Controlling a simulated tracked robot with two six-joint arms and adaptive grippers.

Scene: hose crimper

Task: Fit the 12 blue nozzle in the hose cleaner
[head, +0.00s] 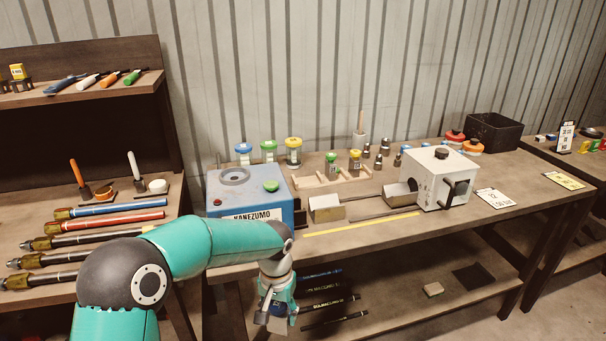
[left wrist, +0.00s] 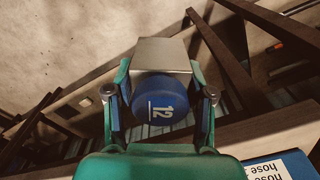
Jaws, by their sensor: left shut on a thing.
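My left gripper (head: 275,305) hangs in front of the bench's front edge, low in the head view. In the left wrist view, my left gripper (left wrist: 160,112) is shut on the 12 blue nozzle (left wrist: 160,98), with its round blue face marked 12 towards the camera and a silver block-like part behind it. The nozzle is hard to make out in the head view. The hose cleaner appears to be the blue box (head: 226,203) marked KANEZUMO, with a grey ring (head: 234,176) and a green button on top. The gripper is below and in front of it, apart from it. My right gripper is not in view.
A white crimper-like machine (head: 440,178) stands to the right on the bench. Capped jars (head: 293,153) and a wooden rack (head: 333,178) stand behind. Hoses (head: 110,209) lie on the left shelf. A lower shelf (head: 400,290) runs under the bench.

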